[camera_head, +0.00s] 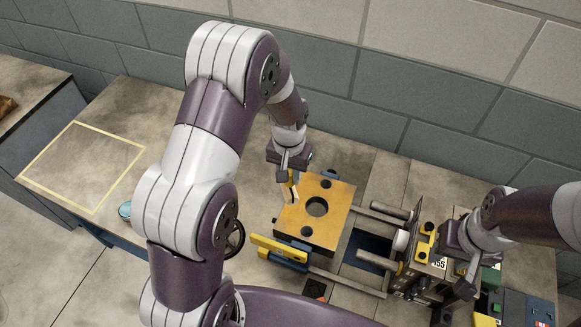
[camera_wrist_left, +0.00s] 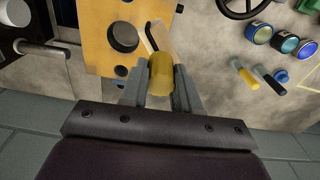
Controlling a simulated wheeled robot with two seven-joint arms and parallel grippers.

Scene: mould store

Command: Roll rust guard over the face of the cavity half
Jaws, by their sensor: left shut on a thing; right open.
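The cavity half is an orange-yellow plate (camera_head: 335,207) with a large central hole and smaller dark holes, on the bench in the middle of the head view. It also fills the upper left-middle of the left wrist view (camera_wrist_left: 98,45). My left gripper (camera_head: 288,178) is shut on the yellow handle of a roller (camera_wrist_left: 161,74). The roller's bent dark wire and pale head lie over the plate's left edge region in the head view; I cannot tell whether the head touches the face. My right gripper (camera_head: 454,292) is open, beside the dark mould block (camera_head: 424,262) at the right.
Metal bars (camera_head: 386,210) run right from the plate. A yellow bar (camera_head: 278,251) lies in front of it. A handwheel (camera_wrist_left: 250,6), several cans (camera_wrist_left: 285,42) and yellow- and black-handled tools (camera_wrist_left: 245,76) are nearby. A yellow-outlined rectangle (camera_head: 104,136) at left is empty.

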